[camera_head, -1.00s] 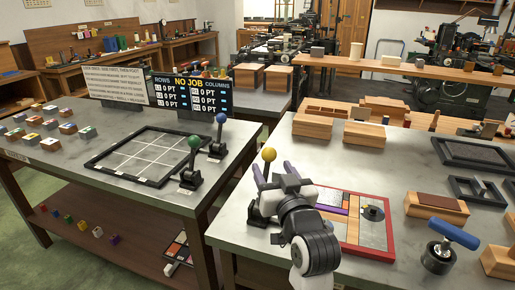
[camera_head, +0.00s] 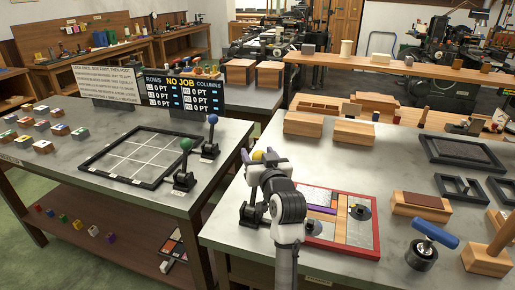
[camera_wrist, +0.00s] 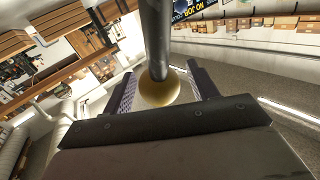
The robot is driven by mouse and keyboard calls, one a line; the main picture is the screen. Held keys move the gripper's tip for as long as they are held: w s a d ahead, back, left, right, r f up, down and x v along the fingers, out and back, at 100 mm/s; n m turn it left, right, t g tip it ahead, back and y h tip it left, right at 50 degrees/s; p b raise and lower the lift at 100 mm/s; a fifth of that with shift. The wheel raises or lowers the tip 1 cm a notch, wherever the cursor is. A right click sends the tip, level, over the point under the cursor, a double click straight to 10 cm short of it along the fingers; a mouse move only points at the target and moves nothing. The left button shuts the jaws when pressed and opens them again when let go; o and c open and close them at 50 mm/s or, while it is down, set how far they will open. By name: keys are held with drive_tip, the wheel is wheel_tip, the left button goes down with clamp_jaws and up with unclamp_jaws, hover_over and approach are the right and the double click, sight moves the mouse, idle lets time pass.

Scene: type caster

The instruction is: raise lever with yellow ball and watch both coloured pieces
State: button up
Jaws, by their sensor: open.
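The lever's yellow ball (camera_head: 258,155) stands at the left side of the right-hand bench, partly hidden by my gripper in the head view. In the wrist view the yellow ball (camera_wrist: 158,90) sits on its dark rod between my two open fingers. My gripper (camera_wrist: 162,84) has a finger on either side of the ball; I cannot tell whether either touches it. Right of my gripper lies a red-framed board with a purple strip (camera_head: 319,209) and an orange strip (camera_head: 341,222) among grey and wooden parts. My arm hides part of its left side.
The left bench has a green-ball lever (camera_head: 186,145), a blue-ball lever (camera_head: 212,119) and a black-framed grid (camera_head: 110,175). Wooden blocks (camera_head: 303,124) stand behind the ball. A blue-handled roller (camera_head: 435,233) lies at the right. Bare bench top lies between the blocks and the red frame.

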drive_tip(key=shift+w+a, duration=0.2)
drive_tip(key=shift+w, duration=0.4)
clamp_jaws()
drive_tip(key=shift+s+f, duration=0.1)
